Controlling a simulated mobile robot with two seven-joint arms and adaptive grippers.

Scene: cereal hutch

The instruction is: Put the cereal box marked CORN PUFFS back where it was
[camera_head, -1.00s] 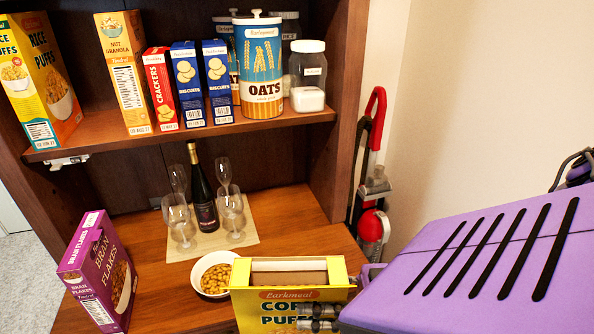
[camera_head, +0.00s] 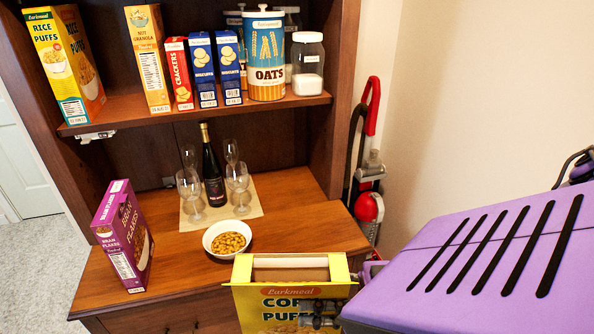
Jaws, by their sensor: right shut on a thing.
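The yellow CORN PUFFS box (camera_head: 276,299) is at the bottom middle of the head view, upright, with its top open and its lower part cut off by the picture edge. My right gripper (camera_head: 318,314) is shut on the box at its right front side. The box is in front of the hutch counter (camera_head: 280,203). The hutch shelf (camera_head: 205,112) holds the RICE PUFFS box (camera_head: 62,70) at its left, then the NUT GRANOLA box (camera_head: 150,65), with a gap between these two. My left gripper is not in view.
On the counter stand a purple BRAN FLAKES box (camera_head: 123,240), a bowl of cereal (camera_head: 227,239), and a wine bottle (camera_head: 212,170) among glasses on a mat. On the shelf are CRACKERS (camera_head: 180,75), BISCUITS boxes, an OATS canister (camera_head: 266,60) and a jar (camera_head: 307,70). A red vacuum (camera_head: 369,205) stands right.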

